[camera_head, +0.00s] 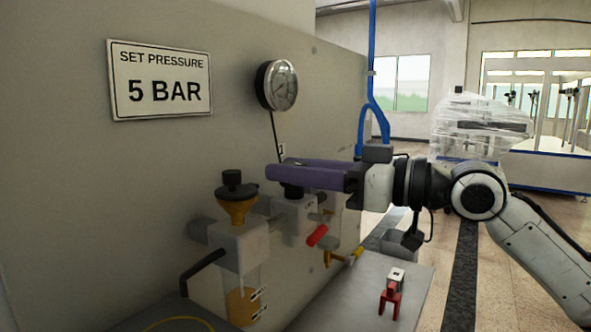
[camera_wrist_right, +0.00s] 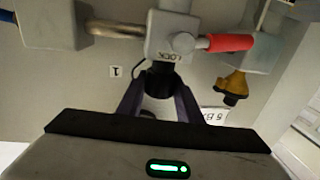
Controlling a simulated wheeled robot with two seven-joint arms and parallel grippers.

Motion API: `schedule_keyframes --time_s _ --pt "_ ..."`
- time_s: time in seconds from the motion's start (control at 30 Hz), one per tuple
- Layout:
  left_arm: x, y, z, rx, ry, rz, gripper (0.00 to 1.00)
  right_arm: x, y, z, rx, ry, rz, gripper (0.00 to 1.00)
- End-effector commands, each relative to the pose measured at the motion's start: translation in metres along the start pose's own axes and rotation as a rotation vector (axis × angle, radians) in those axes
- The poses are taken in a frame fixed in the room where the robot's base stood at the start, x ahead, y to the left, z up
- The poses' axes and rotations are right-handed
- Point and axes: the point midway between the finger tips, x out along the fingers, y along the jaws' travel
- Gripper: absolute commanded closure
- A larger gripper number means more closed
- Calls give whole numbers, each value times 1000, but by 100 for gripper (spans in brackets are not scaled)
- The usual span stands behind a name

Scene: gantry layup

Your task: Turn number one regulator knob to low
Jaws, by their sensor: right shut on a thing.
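The number one regulator knob (camera_head: 292,190) is black and sits on top of a grey regulator body on the wall panel. My right gripper (camera_head: 290,173), with purple fingers, reaches in from the right and is shut around the knob, hiding most of it. In the right wrist view the fingers (camera_wrist_right: 160,102) lie on both sides of the knob (camera_wrist_right: 159,77). A small "1" label (camera_wrist_right: 115,71) is on the panel beside it. The knob's pointer or setting cannot be read. My left gripper is not in view.
A pressure gauge (camera_head: 277,85) and a "SET PRESSURE 5 BAR" sign (camera_head: 160,80) are on the panel. A yellow unit with a black cap (camera_head: 237,205) stands left of the regulator. A red handle (camera_head: 317,236) juts out below. A small red-and-white object (camera_head: 391,295) rests on the grey surface.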

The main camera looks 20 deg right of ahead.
Motion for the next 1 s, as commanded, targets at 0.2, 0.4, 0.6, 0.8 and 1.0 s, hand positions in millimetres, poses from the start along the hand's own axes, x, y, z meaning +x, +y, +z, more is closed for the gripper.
schedule_keyframes --time_s 0.2,0.4,0.6,0.8,1.0 --pt "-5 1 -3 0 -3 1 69 1 3 1 8 -11 -90 90" --pt "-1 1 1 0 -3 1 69 2 3 2 12 -1 -252 90" --pt "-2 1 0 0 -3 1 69 1 3 0 7 -1 -378 90" --pt "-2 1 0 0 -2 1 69 0 1 1 2 0 -412 90" --pt "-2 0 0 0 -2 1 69 0 1 1 1 -1 -411 90"
